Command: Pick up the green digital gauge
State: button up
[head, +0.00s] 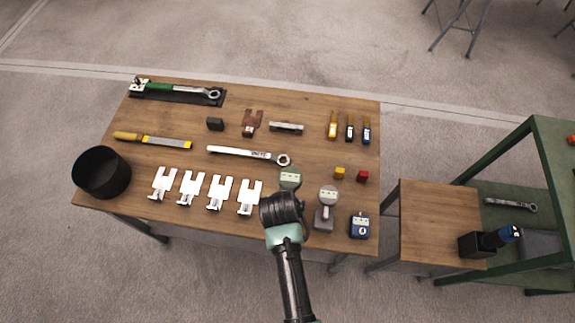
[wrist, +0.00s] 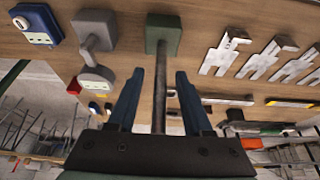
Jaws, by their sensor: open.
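The green digital gauge (head: 290,177) stands near the front middle of the table, and its head shows just beyond my wrist in the head view. My arm hides its lower part there. In the wrist view its green base (wrist: 164,33) and thin upright post (wrist: 161,85) show, with the gauge head hidden. My gripper (wrist: 160,73) is open. Its two dark fingers lie on either side of the post in that picture, with a gap on each side. I cannot tell how far along the post they reach.
A grey gauge (head: 327,195) and a blue gauge (head: 360,228) stand to the right. Several white forked plates (head: 218,192) lie to the left, and a wrench (head: 245,155) lies behind. Small yellow (head: 339,173) and red (head: 363,176) blocks are close by.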

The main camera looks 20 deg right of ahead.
grip_shut()
dwell(1.3)
jog(key=shift+w+r, duration=0.1)
jog(key=shift+r, duration=0.05)
